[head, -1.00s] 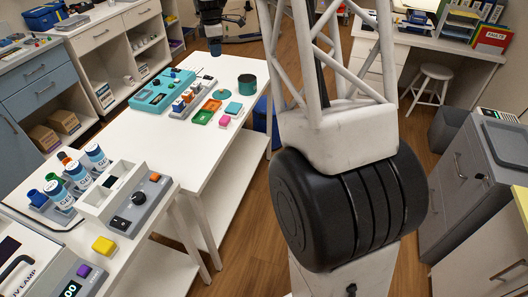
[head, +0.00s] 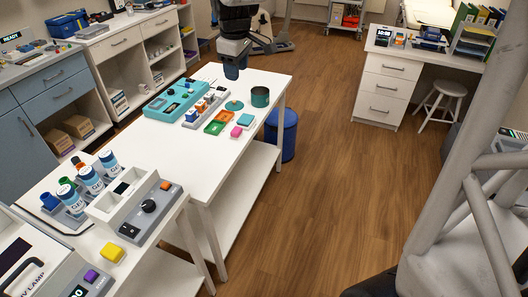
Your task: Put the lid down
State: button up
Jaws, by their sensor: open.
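A flat teal disc that looks like the lid (head: 234,105) lies on the white table (head: 212,152). A teal round open container (head: 260,97) stands just to its right. My gripper (head: 232,73) hangs above the far part of the table, up and behind the disc, clear of it. Its jaws are open, though the fingers are small and dark here. I see nothing held between them.
A blue bin (head: 284,135) stands right of the table. The table's near part is bare.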

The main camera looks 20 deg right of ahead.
jog(key=s+a+f+m, duration=0.1)
jog(key=s+f+m, duration=0.1)
jog(key=s, duration=0.8)
jog(key=s+a+f+m, duration=0.1)
jog(key=s+m, duration=0.3)
jog(key=s, duration=0.7)
jog(key=s+a+f+m+t, duration=0.1)
jog(key=s+f+m, duration=0.2)
jog(key=s, duration=0.8)
jog(key=shift+a, duration=0.2)
